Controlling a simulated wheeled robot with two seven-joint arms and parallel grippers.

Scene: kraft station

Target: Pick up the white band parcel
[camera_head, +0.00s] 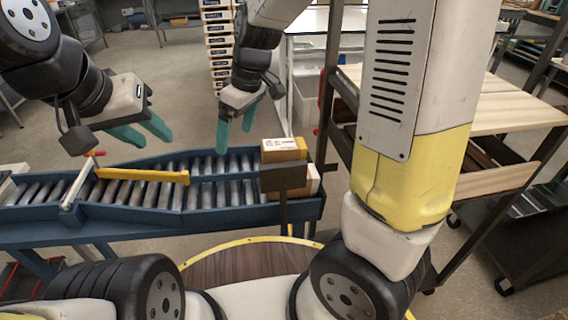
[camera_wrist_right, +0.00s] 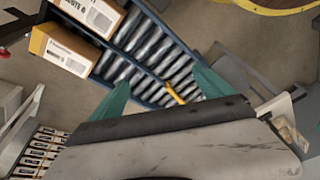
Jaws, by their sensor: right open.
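Two cardboard parcels sit side by side at the right end of the roller conveyor. The nearer one, with whitish faces (camera_head: 314,180), looks like the white band parcel; a dark upright plate hides much of it. In the right wrist view it is the upper parcel (camera_wrist_right: 97,14), cut by the frame edge. The other parcel (camera_head: 283,147) has a yellow-orange face and a white label; it is at left in the wrist view (camera_wrist_right: 66,50). My right gripper (camera_head: 235,140) is open and empty, above the conveyor's far side, left of the parcels. My left gripper (camera_head: 157,142) is open and empty, further left.
The blue-framed conveyor (camera_head: 265,215) has a yellow bar (camera_head: 142,175) across its left part. The dark plate (camera_head: 283,177) stands at its near side. A wooden-topped bench (camera_head: 505,110) stands at right, and a stack of crates (camera_head: 216,45) stands behind.

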